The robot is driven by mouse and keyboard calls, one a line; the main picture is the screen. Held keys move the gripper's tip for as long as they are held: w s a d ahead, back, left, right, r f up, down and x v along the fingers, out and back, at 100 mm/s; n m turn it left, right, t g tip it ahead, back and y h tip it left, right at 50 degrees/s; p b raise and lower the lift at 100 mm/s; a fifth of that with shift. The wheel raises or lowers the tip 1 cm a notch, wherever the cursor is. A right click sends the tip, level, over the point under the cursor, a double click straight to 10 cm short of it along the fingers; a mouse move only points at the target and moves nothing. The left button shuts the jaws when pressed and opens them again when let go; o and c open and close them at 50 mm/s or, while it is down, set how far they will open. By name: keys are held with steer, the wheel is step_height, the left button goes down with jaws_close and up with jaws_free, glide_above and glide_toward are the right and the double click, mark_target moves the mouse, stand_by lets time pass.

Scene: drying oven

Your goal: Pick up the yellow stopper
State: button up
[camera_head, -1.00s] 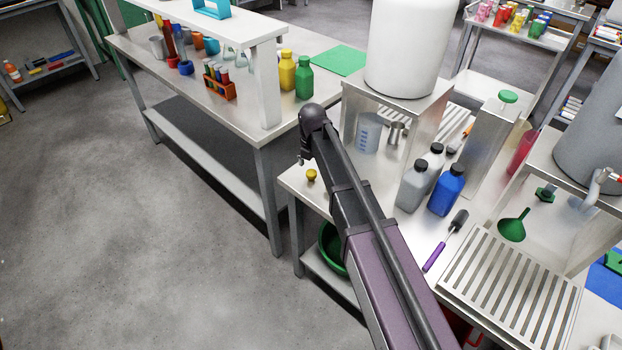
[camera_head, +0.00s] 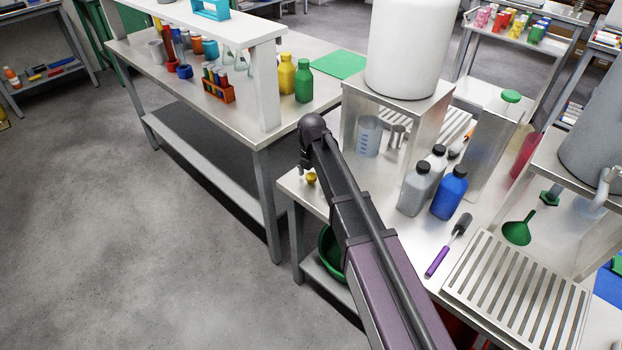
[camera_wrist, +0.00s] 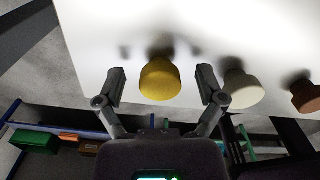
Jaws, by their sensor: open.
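The yellow stopper (camera_head: 311,179) stands near the left edge of the metal bench, beside my arm. In the wrist view the yellow stopper (camera_wrist: 160,80) is centred between the two fingers of my gripper (camera_wrist: 162,88). The fingers are spread to either side of it, with a gap on both sides. In the head view the end of my arm is just above and left of the stopper, and the gripper is mostly hidden by the arm. I cannot tell the exact height of the fingertips over the bench.
A cream stopper (camera_wrist: 241,89) stands close beside the right finger, and a brown stopper (camera_wrist: 306,96) is farther right. Grey (camera_head: 414,188) and blue (camera_head: 448,193) bottles stand right of my arm. A green bowl (camera_head: 331,254) is on the shelf below.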

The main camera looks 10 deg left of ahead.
mark_target(312, 175)
steer(key=c, duration=0.8)
steer(key=shift+c, duration=0.2)
steer(key=shift+r, duration=0.25)
step_height(312, 175, up, 3)
steer(key=p, duration=0.3)
steer(key=shift+r+p, duration=0.35)
steer(key=shift+p, duration=0.2)
steer(key=s+d, duration=1.1)
steer(key=shift+d+r+p, duration=0.2)
steer(key=shift+r+p, duration=0.2)
steer(key=shift+s+r, duration=0.1)
